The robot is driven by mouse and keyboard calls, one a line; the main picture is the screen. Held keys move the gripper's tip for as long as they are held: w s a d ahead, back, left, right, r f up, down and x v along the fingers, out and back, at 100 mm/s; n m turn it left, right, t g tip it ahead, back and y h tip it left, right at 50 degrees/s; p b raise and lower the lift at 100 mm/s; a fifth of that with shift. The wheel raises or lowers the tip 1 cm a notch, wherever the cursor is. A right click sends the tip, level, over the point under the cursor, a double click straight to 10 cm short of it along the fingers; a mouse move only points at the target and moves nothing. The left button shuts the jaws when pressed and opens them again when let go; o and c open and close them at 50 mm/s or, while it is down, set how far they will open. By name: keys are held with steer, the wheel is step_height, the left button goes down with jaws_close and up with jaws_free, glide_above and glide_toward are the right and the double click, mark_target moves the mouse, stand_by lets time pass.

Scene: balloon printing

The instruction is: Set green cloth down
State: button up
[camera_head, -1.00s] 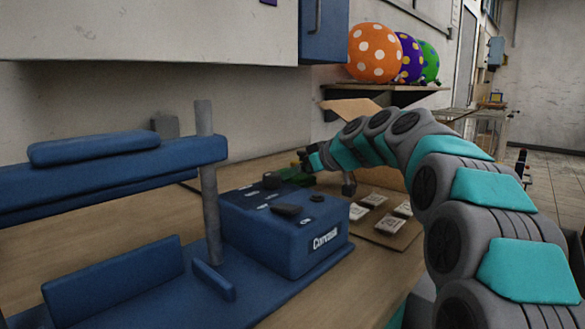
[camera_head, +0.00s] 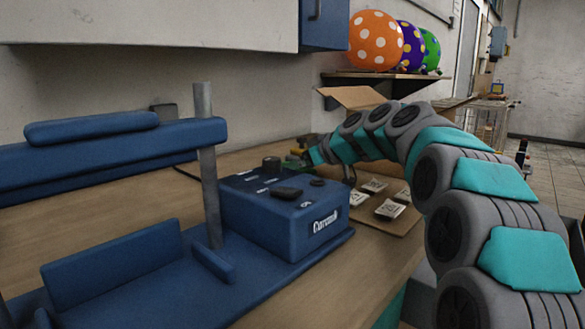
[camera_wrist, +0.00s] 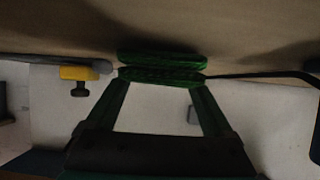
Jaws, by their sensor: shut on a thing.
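My gripper (camera_wrist: 163,86) is shut on the folded green cloth (camera_wrist: 162,75) in the wrist view. The cloth shows as a dark green ribbed bundle across both fingertips, close to a brown wooden surface. I cannot tell whether it touches that surface. In the head view my gripper (camera_head: 304,155) is far down the arm, behind the blue machine box (camera_head: 285,218). Only a small green patch shows there, and most of the cloth is hidden or too small to make out.
The wooden table (camera_head: 375,265) has free room in front of the box. White cards (camera_head: 390,208) lie on a brown board right of it. A blue frame with a grey post (camera_head: 208,165) stands left. Balloons (camera_head: 376,40) sit on a shelf. A yellow-and-black piece (camera_wrist: 82,73) is near my gripper.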

steer(key=shift+f+b, duration=0.4)
steer(key=o, duration=1.2)
steer(key=shift+r, duration=0.1)
steer(key=shift+b+v, duration=0.4)
steer(key=shift+v, duration=3.5)
